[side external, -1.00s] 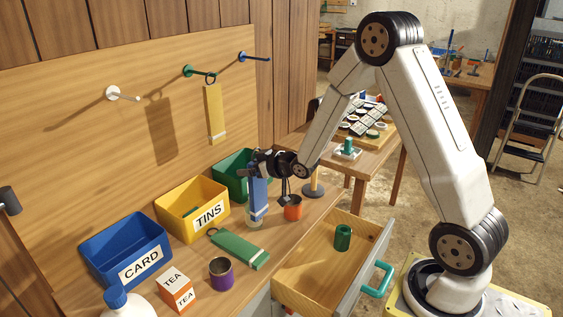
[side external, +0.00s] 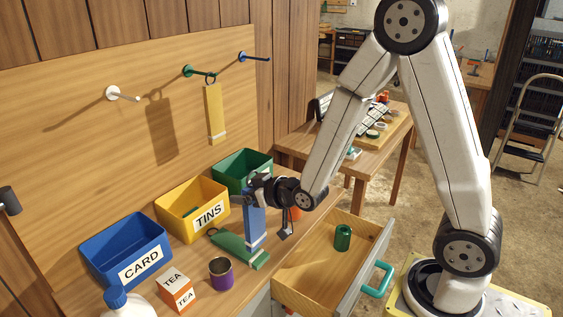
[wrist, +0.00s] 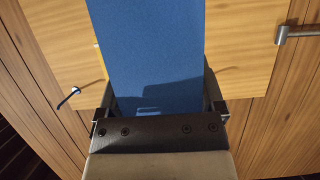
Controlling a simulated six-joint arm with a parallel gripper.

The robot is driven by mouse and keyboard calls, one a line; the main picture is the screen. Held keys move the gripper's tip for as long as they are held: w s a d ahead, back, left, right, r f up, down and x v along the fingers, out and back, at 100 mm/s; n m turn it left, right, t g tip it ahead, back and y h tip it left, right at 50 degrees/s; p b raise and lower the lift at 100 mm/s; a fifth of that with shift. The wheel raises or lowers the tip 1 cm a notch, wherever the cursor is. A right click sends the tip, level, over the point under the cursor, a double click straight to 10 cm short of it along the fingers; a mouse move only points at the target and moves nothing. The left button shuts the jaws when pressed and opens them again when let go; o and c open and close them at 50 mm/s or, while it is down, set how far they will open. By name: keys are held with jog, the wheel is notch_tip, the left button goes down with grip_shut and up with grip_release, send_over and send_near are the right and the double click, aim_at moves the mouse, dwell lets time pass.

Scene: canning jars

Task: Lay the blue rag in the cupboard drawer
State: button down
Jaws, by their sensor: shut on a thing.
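The blue rag (side external: 254,225) hangs upright from my gripper (side external: 250,190) in the side view, with a pale band near its lower end. My gripper is shut on it above the worktop, close to the green rag. In the wrist view the blue rag (wrist: 148,50) fills the middle, between the fingers of my gripper (wrist: 160,112). The cupboard drawer (side external: 298,277) is pulled open to the right of the rag, with a teal handle (side external: 377,280). A green can (side external: 342,238) stands inside it toward the far end; the rest of its floor looks bare.
Blue, yellow and green bins (side external: 125,250) line the back of the worktop. A green rag (side external: 240,247) lies flat there. A purple tin (side external: 221,272), a tea box (side external: 176,288) and a white bottle (side external: 130,304) stand nearer. A yellow rag (side external: 214,113) hangs on the green peg.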

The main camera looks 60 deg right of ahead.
jog(key=shift+s+a, duration=0.2)
jog(key=shift+s, duration=0.1)
jog(key=shift+r, duration=0.1)
